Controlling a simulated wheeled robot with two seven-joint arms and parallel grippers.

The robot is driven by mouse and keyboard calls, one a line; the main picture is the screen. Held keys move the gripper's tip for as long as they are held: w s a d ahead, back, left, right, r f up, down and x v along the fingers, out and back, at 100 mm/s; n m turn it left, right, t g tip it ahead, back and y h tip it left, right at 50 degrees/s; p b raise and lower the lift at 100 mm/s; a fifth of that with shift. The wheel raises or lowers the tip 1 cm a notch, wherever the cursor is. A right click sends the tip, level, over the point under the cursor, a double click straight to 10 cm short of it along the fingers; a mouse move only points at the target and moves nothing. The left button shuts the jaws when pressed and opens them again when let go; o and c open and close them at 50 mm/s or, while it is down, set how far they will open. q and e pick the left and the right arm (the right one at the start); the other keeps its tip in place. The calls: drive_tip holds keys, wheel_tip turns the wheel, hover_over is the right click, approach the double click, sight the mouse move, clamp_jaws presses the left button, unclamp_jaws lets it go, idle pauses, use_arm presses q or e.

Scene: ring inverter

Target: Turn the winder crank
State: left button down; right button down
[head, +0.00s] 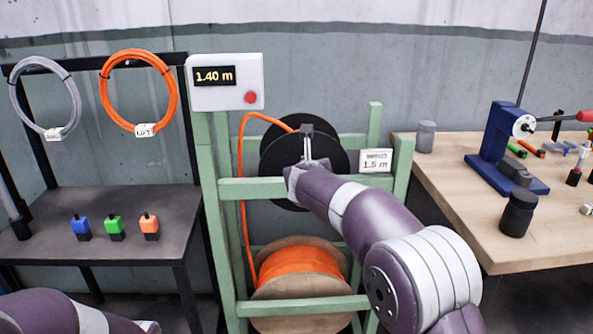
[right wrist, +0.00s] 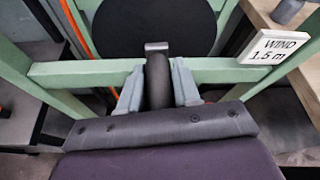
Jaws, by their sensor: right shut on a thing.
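The winder (head: 272,168) is a black disc on a green frame, partly hidden behind my right gripper. Orange cable (head: 243,175) runs from the spool (head: 300,262) below up to the winder. My right gripper (head: 307,148) is in front of the disc, shut on the dark crank handle (right wrist: 158,80). In the right wrist view both fingers (right wrist: 158,88) close around that handle, below the black disc (right wrist: 150,22). The display (head: 214,76) reads 1.40 m. A card (head: 376,160) reads WIND 1.5 m. My left arm shows at the lower left; its gripper is out of frame.
The green frame's crossbar (head: 252,188) passes close to my right gripper. A dark table (head: 60,240) with blue, green and orange blocks stands left, under hanging cable coils (head: 138,90). A wooden bench (head: 450,200) with a blue press (head: 497,140) and a black jar (head: 517,213) stands right.

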drive_tip(key=d+f+m+y, duration=0.3)
drive_tip(key=d+m+y, duration=0.1)
drive_tip(key=d+m, duration=0.2)
drive_tip(key=shift+d+b, duration=0.3)
drive_tip(key=shift+d, duration=0.25)
idle(0.5)
drive_tip(key=c, duration=0.9)
unclamp_jaws()
drive_tip(key=shift+r, duration=0.1)
drive_tip(key=v, duration=1.2)
drive_tip(key=shift+s+d+p, duration=0.15)
drive_tip(key=shift+s+p, duration=0.2)
drive_tip(key=shift+s, duration=0.05)
